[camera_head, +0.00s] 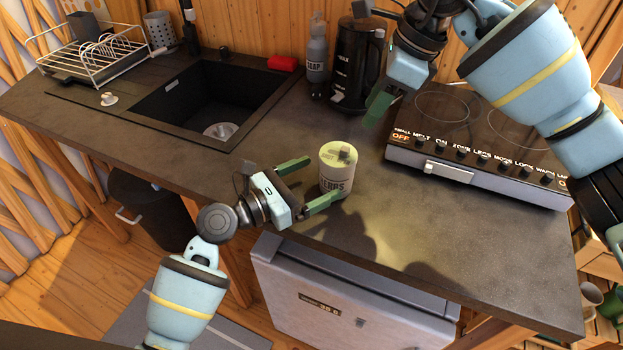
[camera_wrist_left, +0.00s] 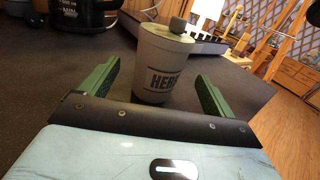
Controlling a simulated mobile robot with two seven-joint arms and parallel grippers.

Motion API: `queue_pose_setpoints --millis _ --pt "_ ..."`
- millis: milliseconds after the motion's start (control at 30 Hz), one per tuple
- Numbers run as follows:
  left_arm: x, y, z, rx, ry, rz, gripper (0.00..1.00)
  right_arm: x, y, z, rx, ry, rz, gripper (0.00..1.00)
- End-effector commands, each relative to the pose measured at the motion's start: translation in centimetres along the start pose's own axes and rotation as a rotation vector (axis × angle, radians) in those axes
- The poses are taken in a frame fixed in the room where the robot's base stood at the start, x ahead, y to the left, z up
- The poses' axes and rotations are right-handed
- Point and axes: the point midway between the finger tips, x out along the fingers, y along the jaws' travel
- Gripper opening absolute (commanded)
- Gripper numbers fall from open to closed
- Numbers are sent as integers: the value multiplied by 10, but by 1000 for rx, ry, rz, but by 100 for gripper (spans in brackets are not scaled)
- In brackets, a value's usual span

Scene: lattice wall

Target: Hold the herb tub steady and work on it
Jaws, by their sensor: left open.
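The left wrist view shows the tub (camera_wrist_left: 163,65) between the spread fingers (camera_wrist_left: 159,72), with gaps visible on both sides. My right gripper (camera_head: 378,108) hangs above the counter, behind and right of the tub; one green finger shows clearly, and its opening is hidden.
A black kettle (camera_head: 357,65) and a grey soap bottle (camera_head: 317,55) stand at the back. A cooktop (camera_head: 480,140) with knobs is on the right. The sink (camera_head: 210,100), a red item (camera_head: 283,63) and a dish rack (camera_head: 95,50) are left. The counter in front of the cooktop is clear.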

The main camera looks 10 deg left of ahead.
Motion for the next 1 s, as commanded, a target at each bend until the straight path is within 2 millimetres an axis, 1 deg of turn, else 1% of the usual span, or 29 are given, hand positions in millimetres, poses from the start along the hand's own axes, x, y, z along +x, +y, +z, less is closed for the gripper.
queue_pose_setpoints --millis 167,267,500,700,833,1000 --pt "6 0 0 0 -1 -1 89 0 0 0 0 0 0 36" --pt "16 0 1 0 -2 -2 89 0 0 0 0 0 0 36" --pt "51 -1 1 1 -1 -2 89 0 0 0 0 0 0 36" --pt "72 0 1 1 -2 -1 89 0 0 0 0 0 0 36" --pt "77 0 0 2 -1 -1 89 0 0 0 0 0 0 36" --pt "78 0 0 3 -1 0 89 0 0 0 0 0 0 36"
